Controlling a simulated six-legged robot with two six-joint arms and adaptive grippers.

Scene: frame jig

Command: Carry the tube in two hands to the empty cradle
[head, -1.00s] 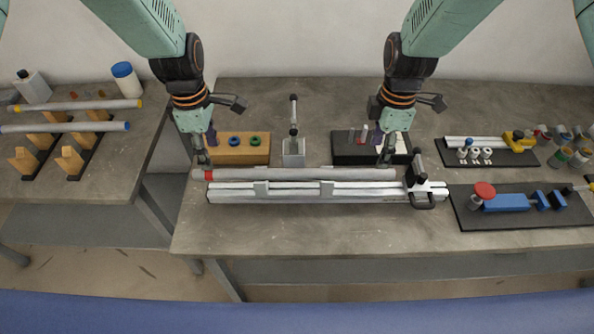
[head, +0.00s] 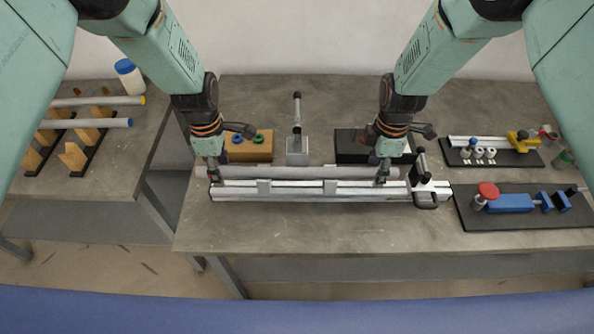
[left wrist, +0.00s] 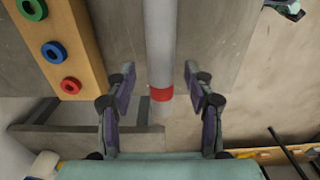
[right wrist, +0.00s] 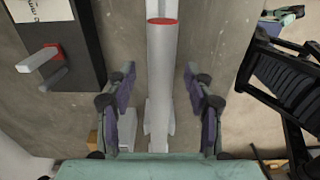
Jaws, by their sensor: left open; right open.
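The grey tube (head: 300,173) lies level along the back of the long pale frame jig (head: 300,194); I cannot tell what bears it. On the left table, wooden cradle posts (head: 73,157) at the front stand empty; my arm partly hides this rack.
Cradles behind hold a blue-ended tube (head: 90,124) and a yellow-ended tube (head: 105,101). A black clamp (head: 424,180) stands at the jig's right end. A wooden ring block (head: 250,150), grey stand (head: 297,150) and black block (head: 352,148) stand behind. A gap separates the tables.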

